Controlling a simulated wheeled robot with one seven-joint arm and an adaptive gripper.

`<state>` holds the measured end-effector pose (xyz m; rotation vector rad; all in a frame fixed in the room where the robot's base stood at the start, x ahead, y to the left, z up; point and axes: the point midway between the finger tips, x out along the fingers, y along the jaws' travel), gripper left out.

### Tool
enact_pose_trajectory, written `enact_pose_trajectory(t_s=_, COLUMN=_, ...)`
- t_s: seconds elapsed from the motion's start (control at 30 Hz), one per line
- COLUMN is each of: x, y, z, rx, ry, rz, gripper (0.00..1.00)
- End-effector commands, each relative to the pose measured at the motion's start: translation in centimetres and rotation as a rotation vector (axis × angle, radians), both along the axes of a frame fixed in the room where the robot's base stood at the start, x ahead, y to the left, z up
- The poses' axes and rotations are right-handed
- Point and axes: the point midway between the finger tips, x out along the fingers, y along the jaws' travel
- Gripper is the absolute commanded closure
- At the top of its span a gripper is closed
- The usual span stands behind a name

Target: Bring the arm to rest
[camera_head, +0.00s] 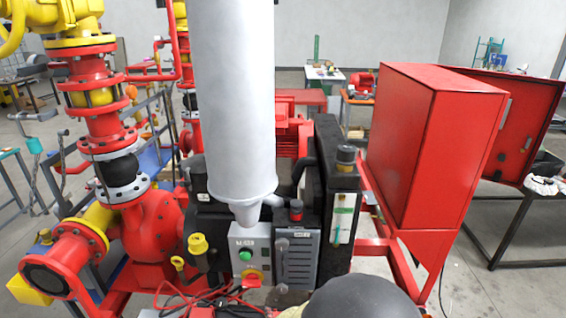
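My gripper does not show in the head view. A dark grey rounded shape (362,298) rises from the bottom edge, right of the middle. It may be a part of my arm, but I cannot tell. The pump skid fills the view, with a red pump body (152,225) at the left and a tall grey cylinder (232,95) in the middle. Below the cylinder is a small grey control box (250,252) with a green button and a red-and-yellow switch.
A large red cabinet (425,145) stands at the right with its door open. Behind it is a dark table (515,225) with cloths on it. Red and yellow pipework (95,110) crowds the left. Cables (195,297) lie at the bottom. Open floor shows at the far right.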

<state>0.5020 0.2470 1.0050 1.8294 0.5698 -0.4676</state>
Motion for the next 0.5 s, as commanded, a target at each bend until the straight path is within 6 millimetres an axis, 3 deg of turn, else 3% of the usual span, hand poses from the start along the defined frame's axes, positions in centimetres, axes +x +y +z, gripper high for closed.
enact_pose_trajectory(t_s=0.1, x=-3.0, y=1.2, z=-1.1, rx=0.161, ry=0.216, rz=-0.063, gripper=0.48)
enact_pose_trajectory(t_s=0.27, x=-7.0, y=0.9, z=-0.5, rx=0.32, ry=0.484, rz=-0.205, gripper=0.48)
enact_pose_trajectory(t_s=0.37, x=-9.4, y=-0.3, z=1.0, rx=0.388, ry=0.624, rz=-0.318, gripper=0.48)
enact_pose_trajectory(t_s=0.5, x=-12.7, y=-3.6, z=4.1, rx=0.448, ry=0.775, rz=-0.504, gripper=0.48)
